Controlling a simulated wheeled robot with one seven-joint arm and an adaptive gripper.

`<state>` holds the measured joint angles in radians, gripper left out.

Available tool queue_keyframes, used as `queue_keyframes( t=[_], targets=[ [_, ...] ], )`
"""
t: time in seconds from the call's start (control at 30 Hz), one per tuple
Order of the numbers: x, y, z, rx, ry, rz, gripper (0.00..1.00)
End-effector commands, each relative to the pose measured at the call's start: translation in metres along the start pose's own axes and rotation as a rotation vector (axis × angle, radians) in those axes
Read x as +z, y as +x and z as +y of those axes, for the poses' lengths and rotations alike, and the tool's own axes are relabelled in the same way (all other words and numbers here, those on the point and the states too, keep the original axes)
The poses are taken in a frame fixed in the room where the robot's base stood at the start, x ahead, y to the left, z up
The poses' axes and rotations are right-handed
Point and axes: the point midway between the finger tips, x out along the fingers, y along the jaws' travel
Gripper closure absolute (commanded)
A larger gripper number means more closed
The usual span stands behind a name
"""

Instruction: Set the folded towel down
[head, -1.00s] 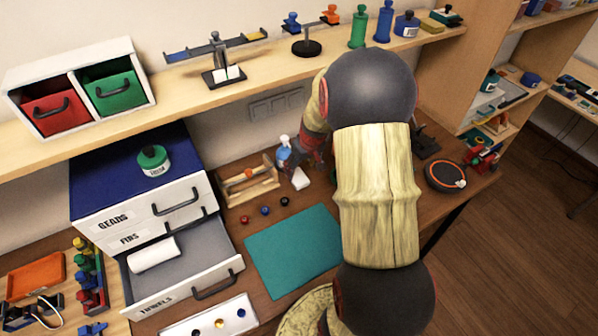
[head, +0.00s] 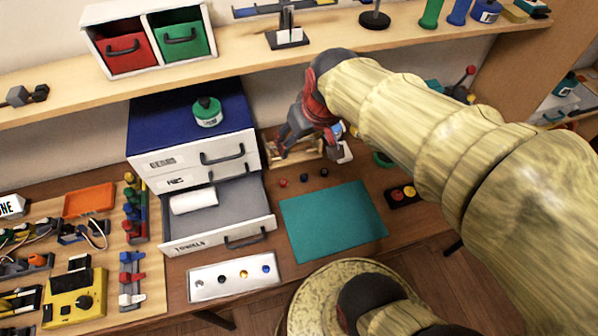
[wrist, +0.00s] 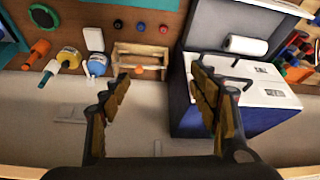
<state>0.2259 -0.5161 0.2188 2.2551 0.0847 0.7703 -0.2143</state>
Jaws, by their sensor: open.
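A white cloth-like roll (head: 194,200) lies in the open drawer marked TOWELS (head: 250,214); it also shows in the wrist view (wrist: 245,46). A small white piece (head: 345,152) lies on the desk beside the spray bottle, and in the wrist view (wrist: 94,38). I cannot tell for sure which one is the folded towel. My gripper (head: 279,148) is open and empty, above the wooden tote (head: 300,156) to the right of the drawers. In the wrist view its fingers (wrist: 160,73) are spread apart, with the tote (wrist: 140,54) beyond them.
A teal mat (head: 333,220) lies clear on the desk. A white tray (head: 232,277) with small round parts is in front of the drawer. The shelf (head: 200,75) runs above my gripper.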

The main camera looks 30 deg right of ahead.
Motion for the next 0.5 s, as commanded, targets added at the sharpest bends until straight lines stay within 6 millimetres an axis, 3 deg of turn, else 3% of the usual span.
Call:
queue_keyframes(
  t=[0.03,0.2,0.33,0.5],
  targets=[
    [0.014,-0.019,-0.019,-0.009,-0.022,0.023,0.39],
    [0.057,-0.055,-0.051,-0.026,-0.047,0.057,0.39],
    [0.076,-0.065,-0.059,-0.033,-0.053,0.069,0.39],
    [0.083,-0.068,-0.061,-0.035,-0.052,0.072,0.39]
  ],
)
